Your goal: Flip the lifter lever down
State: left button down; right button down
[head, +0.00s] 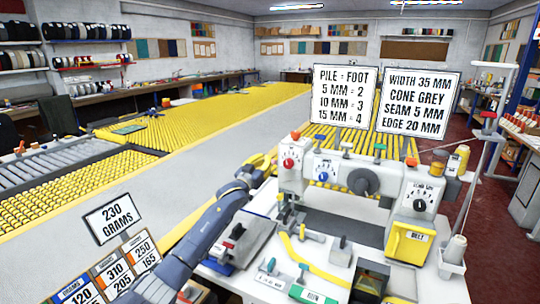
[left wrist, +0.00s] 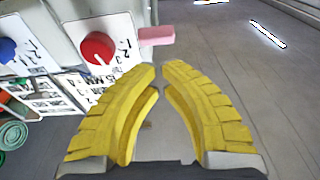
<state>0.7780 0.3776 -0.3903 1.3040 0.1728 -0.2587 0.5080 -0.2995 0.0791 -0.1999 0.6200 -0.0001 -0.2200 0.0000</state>
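The white binding machine (head: 345,178) stands right of centre in the head view, with a red dial (head: 291,163) and a blue dial (head: 323,176) on its face. A small red-tipped part (head: 296,135) stands up at its top left. In the left wrist view a pink block-shaped tip (left wrist: 157,36) juts out beside the red dial (left wrist: 98,48); I cannot tell for sure that it is the lifter lever. My left gripper (head: 268,160) is just left of the machine's left end. Its yellow fingers (left wrist: 159,66) are nearly together, with a narrow empty gap.
Signs (head: 341,95) stand above the machine. A yellow bin (head: 408,243) is at its right and a cone on a thread stand (head: 455,250) beyond. A grey block (head: 238,242) and small parts lie on the front table. The long grey table (head: 200,150) is clear behind my left arm.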

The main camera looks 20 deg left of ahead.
aim_at(275, 162)
pick_arm(q)
jog(key=shift+x, duration=2.4)
jog(key=shift+f, duration=0.1)
